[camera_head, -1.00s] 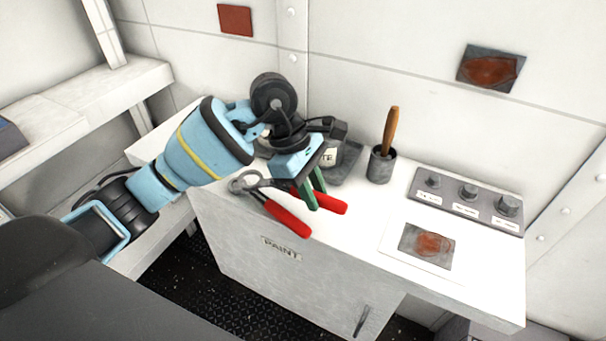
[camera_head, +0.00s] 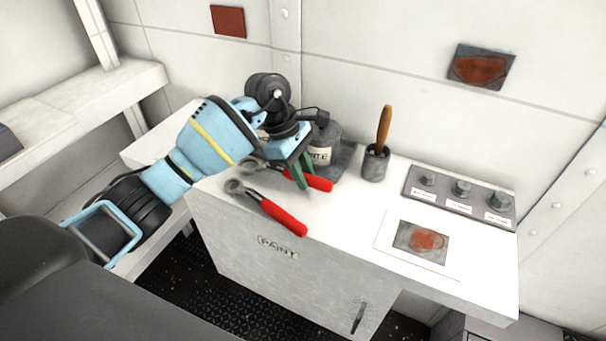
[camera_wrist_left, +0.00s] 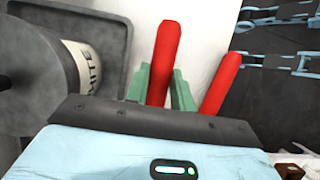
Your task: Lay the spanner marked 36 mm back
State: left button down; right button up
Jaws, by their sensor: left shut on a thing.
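My left gripper (camera_head: 303,176) has green fingers and is shut on a red-handled spanner (camera_head: 320,184) at the back left of the white bench. The left wrist view shows this red handle (camera_wrist_left: 164,62) between the fingers. A second red-handled spanner (camera_head: 284,216) lies on the bench in front of the gripper, grey ring head to the left. Its handle shows apart from the fingers in the left wrist view (camera_wrist_left: 221,84). No size mark is readable on either. My right gripper is not in view.
A dark labelled pot (camera_head: 324,150) on a tray stands close behind the gripper. A cup (camera_head: 376,164) with a wooden-handled brush, a panel of knobs (camera_head: 460,193) and a rust-patch card (camera_head: 421,241) are to the right. Bare bench lies between the spanners and the card.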

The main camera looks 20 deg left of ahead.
aim_at(284, 170)
pick_arm(q)
jog(key=shift+f, duration=0.4)
jog(key=c, duration=1.2)
grip_release()
jog(key=v, duration=1.2)
jog(key=shift+b, duration=0.4)
jog(key=shift+s+f, duration=0.1)
